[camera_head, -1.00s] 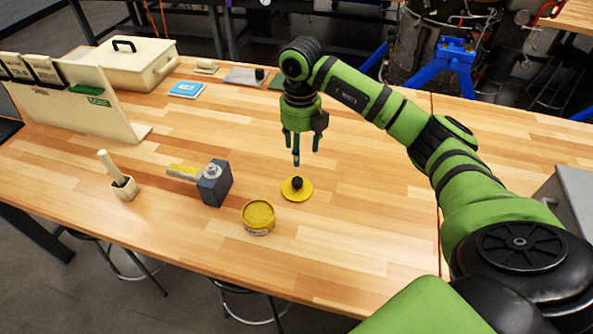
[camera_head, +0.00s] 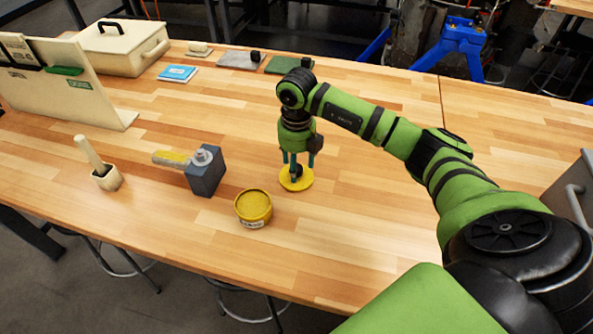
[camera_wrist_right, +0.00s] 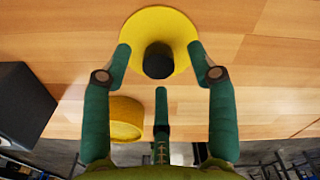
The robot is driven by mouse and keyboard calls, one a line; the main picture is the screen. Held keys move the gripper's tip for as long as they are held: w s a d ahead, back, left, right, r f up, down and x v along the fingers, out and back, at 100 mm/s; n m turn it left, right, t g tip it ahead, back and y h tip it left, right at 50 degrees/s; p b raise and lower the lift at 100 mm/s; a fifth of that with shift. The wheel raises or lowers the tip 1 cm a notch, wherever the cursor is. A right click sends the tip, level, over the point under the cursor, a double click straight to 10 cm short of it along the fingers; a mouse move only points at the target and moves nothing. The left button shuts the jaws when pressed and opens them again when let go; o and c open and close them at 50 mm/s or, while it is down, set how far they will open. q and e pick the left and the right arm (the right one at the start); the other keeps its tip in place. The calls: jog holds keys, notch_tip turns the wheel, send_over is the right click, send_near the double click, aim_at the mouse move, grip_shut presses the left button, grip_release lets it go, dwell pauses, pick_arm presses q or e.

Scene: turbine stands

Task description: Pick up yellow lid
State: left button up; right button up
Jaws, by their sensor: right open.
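The yellow lid (camera_head: 296,183) is a flat disc with a black knob, lying on the wooden table. It also shows in the right wrist view (camera_wrist_right: 183,28), with the black knob (camera_wrist_right: 158,60) at its middle. My right gripper (camera_head: 296,168) points down right over the lid. In the right wrist view its fingers (camera_wrist_right: 160,68) are open on either side of the knob, apart from it, with a third finger below. The round yellow tin (camera_head: 253,208) stands just left and in front of the lid. My left gripper does not show.
A hammer with a dark block head (camera_head: 205,172) lies left of the tin, and a mortar with pestle (camera_head: 106,176) stands farther left. A cream box (camera_head: 120,50), blue booklet (camera_head: 178,73) and upright panel (camera_head: 85,90) are at the back left. Table right of the lid is clear.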

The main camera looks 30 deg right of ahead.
jog(key=shift+s+f, duration=0.1)
jog(key=shift+f, duration=1.15)
jog(key=c, duration=1.1)
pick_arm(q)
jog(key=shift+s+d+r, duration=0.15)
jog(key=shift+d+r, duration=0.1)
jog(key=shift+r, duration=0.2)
pick_arm(e)
grip_shut()
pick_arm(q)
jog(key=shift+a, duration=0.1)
pick_arm(e)
jog(key=shift+r, duration=0.1)
